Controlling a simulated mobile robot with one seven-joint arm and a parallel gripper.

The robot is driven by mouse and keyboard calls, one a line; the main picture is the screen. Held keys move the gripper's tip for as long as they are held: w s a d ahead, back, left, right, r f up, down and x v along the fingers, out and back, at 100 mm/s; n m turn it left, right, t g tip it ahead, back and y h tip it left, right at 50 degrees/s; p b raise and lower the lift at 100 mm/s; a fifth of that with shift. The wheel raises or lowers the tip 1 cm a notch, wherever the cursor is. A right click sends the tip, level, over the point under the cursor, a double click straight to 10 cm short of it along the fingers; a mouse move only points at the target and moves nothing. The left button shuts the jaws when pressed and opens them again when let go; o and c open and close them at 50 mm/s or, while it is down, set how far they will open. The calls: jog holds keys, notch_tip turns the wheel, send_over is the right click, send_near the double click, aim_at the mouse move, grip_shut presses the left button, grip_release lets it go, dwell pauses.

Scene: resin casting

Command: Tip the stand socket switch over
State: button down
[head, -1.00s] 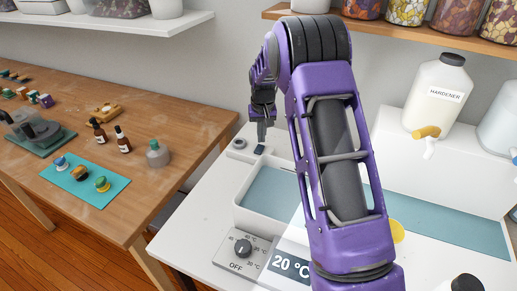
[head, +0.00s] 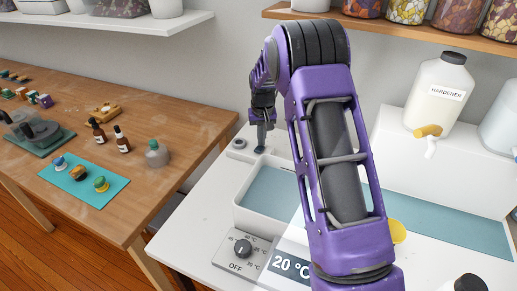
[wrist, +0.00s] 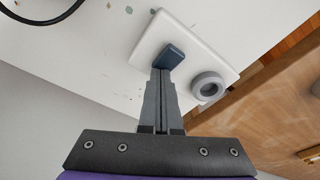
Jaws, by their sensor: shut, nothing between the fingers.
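The stand socket switch (wrist: 173,55) is a dark blue rocker on a white socket plate (wrist: 203,47) in the wrist view. A round grey ring-shaped part (wrist: 208,87) sits on the same plate, beside the switch. My gripper (wrist: 162,72) is shut and empty, with its fingertips at the near edge of the rocker. I cannot tell whether they touch it. In the head view my gripper (head: 261,146) points down over the plate (head: 240,147) and mostly hides the switch. Which way the rocker is tipped is not clear.
A pale basin with a blue-green inside (head: 270,190) and a dial box (head: 242,248) stand in front of the socket. A hardener jug (head: 437,95) stands at the right. A wooden table (head: 180,125) with bottles is at the left. A black cable (wrist: 45,20) shows in the wrist view.

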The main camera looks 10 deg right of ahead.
notch_tip(320, 180, up, 7)
jog(key=p, duration=0.4)
dwell(0.4)
dwell(0.4)
